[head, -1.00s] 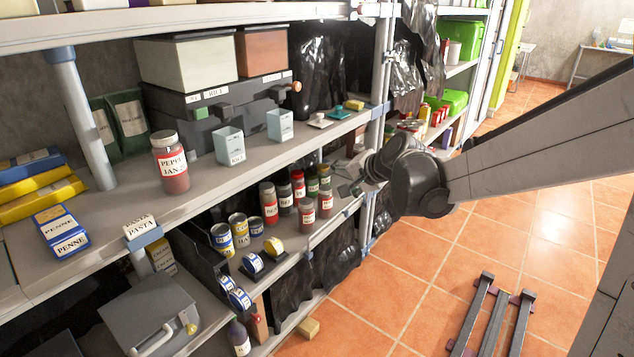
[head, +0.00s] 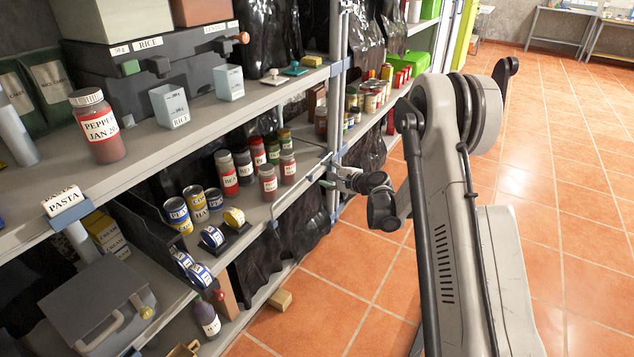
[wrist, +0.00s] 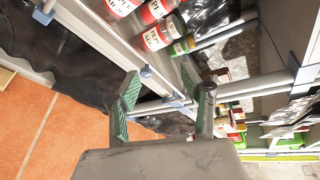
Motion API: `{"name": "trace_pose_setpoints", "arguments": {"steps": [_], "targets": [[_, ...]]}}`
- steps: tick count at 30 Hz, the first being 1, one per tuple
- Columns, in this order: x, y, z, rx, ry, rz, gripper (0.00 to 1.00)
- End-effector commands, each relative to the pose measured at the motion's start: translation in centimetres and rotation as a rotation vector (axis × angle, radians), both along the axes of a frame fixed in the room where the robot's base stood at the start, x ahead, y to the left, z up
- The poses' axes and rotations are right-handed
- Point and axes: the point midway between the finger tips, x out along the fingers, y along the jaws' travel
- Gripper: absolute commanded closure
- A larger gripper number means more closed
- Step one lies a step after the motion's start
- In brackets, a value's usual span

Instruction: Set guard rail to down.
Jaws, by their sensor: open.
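A pale guard rail (wrist: 112,42) runs along the front edge of the shelf that holds the jars, with small blue clips on it in the wrist view. In the head view the guard rail (head: 302,187) is thin, and its exact position is hard to tell. My gripper (head: 328,180) is at the right end of that shelf, close to the upright post. In the wrist view my gripper (wrist: 168,84) is open, its two green-padded fingers on either side of a section of thin bar and a blue clip. I cannot tell whether the fingers touch the bar.
Several jars with red labels (head: 229,173) stand just behind the shelf edge. A shelf post (head: 335,110) rises beside my gripper. Dark plastic sheeting (head: 312,228) hangs below. The tiled floor (head: 330,290) in front is open.

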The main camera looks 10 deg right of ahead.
Motion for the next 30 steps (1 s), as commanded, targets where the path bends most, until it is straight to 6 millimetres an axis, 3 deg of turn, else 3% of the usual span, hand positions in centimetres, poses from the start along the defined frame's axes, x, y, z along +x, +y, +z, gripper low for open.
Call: {"name": "trace_pose_setpoints", "arguments": {"steps": [1,3,9,17,30], "targets": [[0.4,-0.5,-2.1,0.034,0.000,-0.013,0.58],[0.7,-0.9,-4.1,0.079,-0.001,-0.028,0.58],[1.1,-1.8,-7.7,0.165,-0.001,-0.057,0.58],[2.1,-1.4,-8.8,0.185,0.000,-0.061,0.58],[8.8,2.1,-10.5,0.184,-0.001,-0.060,0.58]]}}
